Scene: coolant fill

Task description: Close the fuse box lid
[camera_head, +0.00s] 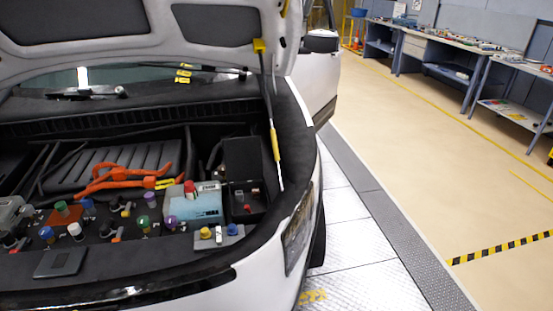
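The fuse box (257,214) is a small black box at the right side of the open engine bay, beside the coolant tank. Its dark lid (243,157) stands open and upright at the back of the box. Small parts, red and light coloured, show inside the box. Neither of my grippers shows in the head view.
The raised hood (130,48) hangs over the bay, with a yellow-marked prop strut (272,125) just right of the box. A bluish coolant tank (197,207) stands left of it. Coloured caps and orange cables (125,177) fill the bay. Workbenches (440,45) stand far right.

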